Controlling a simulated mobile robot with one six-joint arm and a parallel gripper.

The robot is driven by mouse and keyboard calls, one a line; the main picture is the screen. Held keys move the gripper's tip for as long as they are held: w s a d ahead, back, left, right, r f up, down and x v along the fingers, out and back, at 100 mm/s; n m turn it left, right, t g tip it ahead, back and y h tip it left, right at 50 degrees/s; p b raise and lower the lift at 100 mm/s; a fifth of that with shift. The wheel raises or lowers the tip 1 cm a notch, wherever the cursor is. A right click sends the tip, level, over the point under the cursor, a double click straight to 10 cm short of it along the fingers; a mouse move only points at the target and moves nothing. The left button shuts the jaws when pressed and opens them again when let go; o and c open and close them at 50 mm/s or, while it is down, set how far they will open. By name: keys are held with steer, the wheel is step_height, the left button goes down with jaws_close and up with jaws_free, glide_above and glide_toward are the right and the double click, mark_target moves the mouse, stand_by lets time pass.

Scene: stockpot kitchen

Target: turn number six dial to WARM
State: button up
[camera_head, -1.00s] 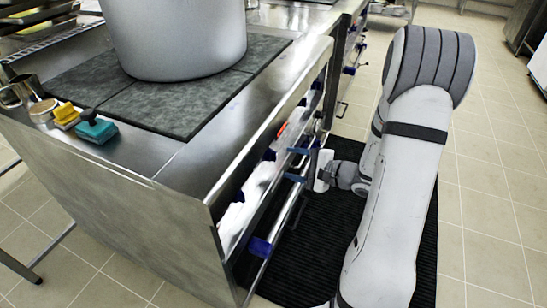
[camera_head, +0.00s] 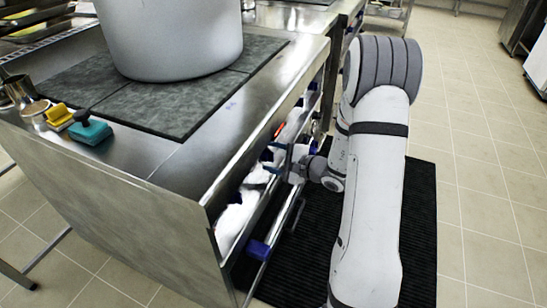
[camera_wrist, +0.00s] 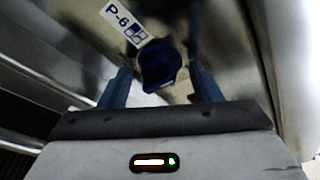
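In the wrist view, the dark blue number six dial (camera_wrist: 160,66) is on the metal front panel beside a white label (camera_wrist: 127,22) reading "P-6". My gripper (camera_wrist: 160,72) is open, with one blue finger on each side of the dial and a gap visible on both sides. I cannot tell how deep the fingers reach over the dial. In the head view, my gripper (camera_head: 272,156) is at the stove's front panel, and the dial there is hidden by it. The WARM mark cannot be made out.
A large stockpot (camera_head: 175,40) stands on the dark cooktop (camera_head: 150,105). A rail (camera_head: 284,222) runs along the stove front, below the dials. Yellow (camera_head: 59,114) and teal (camera_head: 91,132) tools lie on the left counter. A black mat (camera_head: 420,220) covers the floor.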

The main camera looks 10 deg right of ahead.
steer(key=c, duration=1)
steer(key=shift+o, duration=0.2)
steer(key=shift+r+m+p, duration=0.1)
steer(key=shift+m+p, duration=0.3)
steer(key=shift+m, duration=0.1)
steer(key=m+p, duration=0.1)
steer(key=m+g+p, duration=0.1)
steer(key=shift+w+d+r+m+g+y+p, duration=0.2)
steer(key=shift+m+g+y+p, duration=0.1)
steer(key=shift+m+p, duration=0.1)
steer(key=m+g+p, duration=0.1)
steer(key=m+p, duration=0.1)
steer(key=m+y+p, duration=0.1)
steer(key=m, duration=0.1)
steer(key=shift+w+d+f+g+p, duration=0.1)
steer(key=shift+w+g+p, duration=0.05)
steer(key=shift+g+p, duration=0.25)
steer(key=shift+m, duration=0.3)
steer(key=o, duration=1)
steer(key=shift+f, duration=0.1)
